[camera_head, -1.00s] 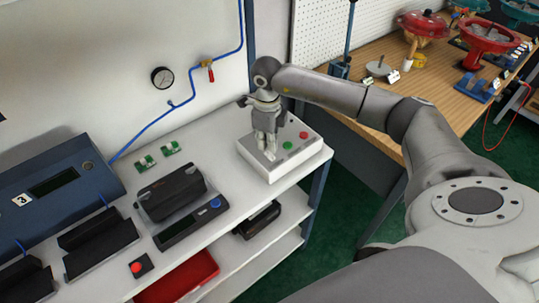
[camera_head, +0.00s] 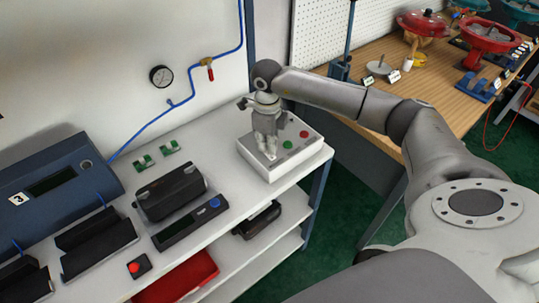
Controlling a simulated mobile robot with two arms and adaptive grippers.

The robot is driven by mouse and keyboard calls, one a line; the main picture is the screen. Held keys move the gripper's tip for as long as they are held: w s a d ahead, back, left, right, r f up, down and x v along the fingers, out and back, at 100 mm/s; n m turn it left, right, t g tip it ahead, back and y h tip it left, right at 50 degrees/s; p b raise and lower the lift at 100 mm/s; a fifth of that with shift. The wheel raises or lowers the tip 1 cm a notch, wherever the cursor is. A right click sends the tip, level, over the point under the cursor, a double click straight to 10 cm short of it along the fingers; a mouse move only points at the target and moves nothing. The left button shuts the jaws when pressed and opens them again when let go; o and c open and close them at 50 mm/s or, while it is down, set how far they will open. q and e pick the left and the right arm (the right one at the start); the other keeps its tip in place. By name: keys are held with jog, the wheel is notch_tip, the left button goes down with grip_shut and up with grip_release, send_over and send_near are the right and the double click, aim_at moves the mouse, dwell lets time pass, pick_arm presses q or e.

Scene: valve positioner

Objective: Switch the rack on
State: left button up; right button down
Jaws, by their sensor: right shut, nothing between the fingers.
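A light grey control box (camera_head: 297,160) with a green button (camera_head: 287,145) and a red button (camera_head: 304,134) sits at the right end of the white bench. My right gripper (camera_head: 270,155) is shut and empty, pointing down over the left part of this box. It hides that part of the box top, and I cannot tell whether its fingertips touch it. The green and red buttons are uncovered, to the right of the gripper. My left gripper is out of view.
On the bench (camera_head: 228,192) are a black device (camera_head: 170,192), a dark unit with a blue button (camera_head: 190,222), a small box with a red button (camera_head: 139,266) and a blue console marked 3 (camera_head: 55,185). A gauge (camera_head: 161,77) and blue pipe are on the wall. A wooden table (camera_head: 440,95) stands right.

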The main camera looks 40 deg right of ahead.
jog(key=shift+f+b, duration=0.45)
jog(key=shift+f, duration=0.15)
jog(key=shift+s, duration=0.15)
jog(key=shift+r+p, duration=0.6)
jog(key=shift+r, duration=0.2)
jog(key=shift+r+p, duration=1.55)
jog(key=shift+r, duration=1.2)
